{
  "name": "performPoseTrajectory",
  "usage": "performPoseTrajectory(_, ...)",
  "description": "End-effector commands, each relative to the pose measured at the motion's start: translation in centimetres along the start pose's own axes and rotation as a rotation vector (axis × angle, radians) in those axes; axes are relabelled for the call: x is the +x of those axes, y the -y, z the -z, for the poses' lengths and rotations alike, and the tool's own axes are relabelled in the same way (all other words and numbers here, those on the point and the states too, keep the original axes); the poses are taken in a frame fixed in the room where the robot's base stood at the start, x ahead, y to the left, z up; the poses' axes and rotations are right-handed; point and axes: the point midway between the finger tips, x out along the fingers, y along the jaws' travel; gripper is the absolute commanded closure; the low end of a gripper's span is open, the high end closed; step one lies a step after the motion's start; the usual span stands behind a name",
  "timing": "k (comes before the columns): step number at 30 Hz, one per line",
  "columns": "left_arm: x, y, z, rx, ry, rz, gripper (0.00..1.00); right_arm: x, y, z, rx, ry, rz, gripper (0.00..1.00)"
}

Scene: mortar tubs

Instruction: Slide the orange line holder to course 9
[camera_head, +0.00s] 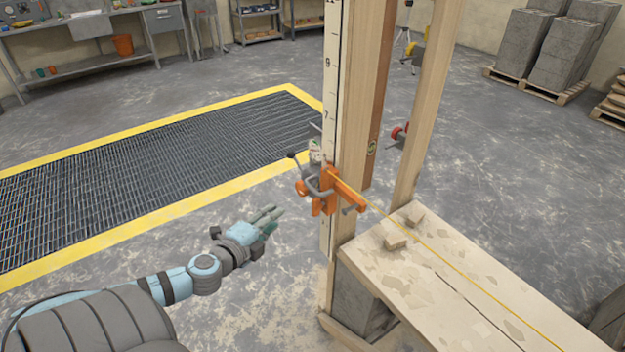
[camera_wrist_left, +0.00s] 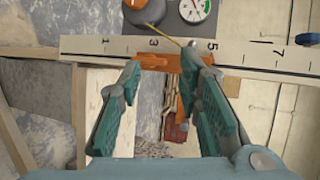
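The orange line holder (camera_head: 329,190) sits on the numbered scale (camera_head: 329,95) of the wooden post, below the 7 mark. It has a grey lever with a dark knob, and a yellow line (camera_head: 455,264) runs from it to the lower right. In the left wrist view the holder (camera_wrist_left: 155,62) lies at the scale between about 3 and 5, beyond the fingers. My left gripper (camera_head: 272,218) is left of and below the holder, apart from it in the head view. Its fingers (camera_wrist_left: 160,75) are spread with nothing clearly gripped. My right gripper is out of view.
The wooden post (camera_head: 365,90) rises behind the holder. A bench-like board (camera_head: 460,275) with small blocks stands to the right. A yellow-edged floor grate (camera_head: 150,180) lies to the left. Block pallets (camera_head: 565,50) stand far right. A dial gauge (camera_wrist_left: 197,10) is by the scale.

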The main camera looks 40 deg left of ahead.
Motion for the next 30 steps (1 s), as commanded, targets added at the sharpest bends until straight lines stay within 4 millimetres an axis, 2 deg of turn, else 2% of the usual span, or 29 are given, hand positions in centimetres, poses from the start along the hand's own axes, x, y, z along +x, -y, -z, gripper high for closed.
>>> performPoseTrajectory(1,-0.3,2.3,1.3,0.041,-0.038,0.038,0.69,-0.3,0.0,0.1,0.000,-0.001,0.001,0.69)
performPoseTrajectory(4,-0.1,4.0,2.4,0.076,-0.067,0.074,0.69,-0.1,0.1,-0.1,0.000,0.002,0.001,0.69)
performPoseTrajectory(8,1.9,4.0,2.6,0.072,-0.066,0.078,0.69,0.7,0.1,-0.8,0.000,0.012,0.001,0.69)
performPoseTrajectory(18,10.1,4.3,3.1,0.063,-0.064,0.078,0.69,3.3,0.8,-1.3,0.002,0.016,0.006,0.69)
performPoseTrajectory(21,11.9,4.5,3.3,0.065,-0.066,0.078,0.69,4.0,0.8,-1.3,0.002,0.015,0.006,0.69)
performPoseTrajectory(25,13.4,4.6,3.4,0.068,-0.066,0.075,0.69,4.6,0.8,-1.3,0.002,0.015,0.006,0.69)
performPoseTrajectory(30,13.8,4.8,3.5,0.071,-0.068,0.073,0.69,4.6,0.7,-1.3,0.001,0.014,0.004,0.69)
